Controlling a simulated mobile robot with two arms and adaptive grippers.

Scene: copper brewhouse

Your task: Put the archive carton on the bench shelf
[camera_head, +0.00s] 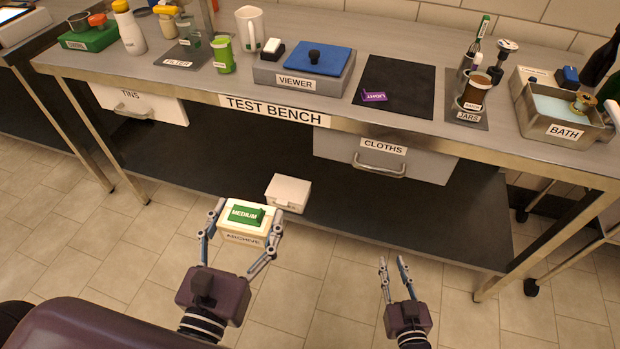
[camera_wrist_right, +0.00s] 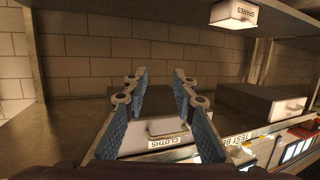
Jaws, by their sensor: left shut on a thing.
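The archive carton (camera_head: 243,236) is a small cream box with an ARCHIVE label on its front and a green MEDIUM block (camera_head: 245,214) on its top. My left gripper (camera_head: 243,229) is shut on the carton, one finger on each side, and holds it in front of the shelf's front edge. The bench shelf (camera_head: 225,159) is the dark lower board under the test bench. My right gripper (camera_head: 394,264) is open and empty in front of the bench; its spread fingers also show in the right wrist view (camera_wrist_right: 160,92).
A white box (camera_head: 288,193) stands at the shelf's front edge, just right of the carton. The CLOTHS drawer (camera_head: 385,158) and TINS drawer (camera_head: 140,103) hang under the bench top. A bench leg (camera_head: 540,240) stands at the right.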

